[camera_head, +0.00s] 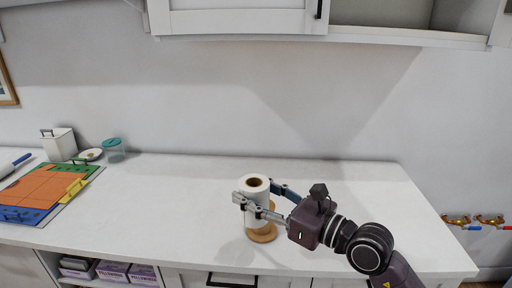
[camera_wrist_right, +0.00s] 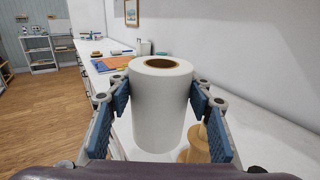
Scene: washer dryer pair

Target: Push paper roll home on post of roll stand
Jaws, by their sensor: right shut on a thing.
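The white paper roll (camera_head: 256,215) stands upright between the fingers of my right gripper (camera_head: 257,194), over the counter's front part. In the right wrist view the roll (camera_wrist_right: 160,112) fills the middle, and the blue pads of my right gripper (camera_wrist_right: 160,100) are shut on its two sides. The roll's core hole looks dark, with no post tip showing in it. The wooden roll stand (camera_head: 263,235) shows its round base low beside the roll. In the right wrist view wood of the stand (camera_wrist_right: 196,146) shows right of the roll, partly hidden by a finger. My left gripper is out of view.
The white counter (camera_head: 340,200) is clear around the stand. At the left lie an orange board (camera_head: 45,188), a white canister (camera_head: 59,144) and a teal-lidded jar (camera_head: 114,150). Wall cabinets (camera_head: 240,18) hang above. Taps (camera_head: 472,221) are at the far right.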

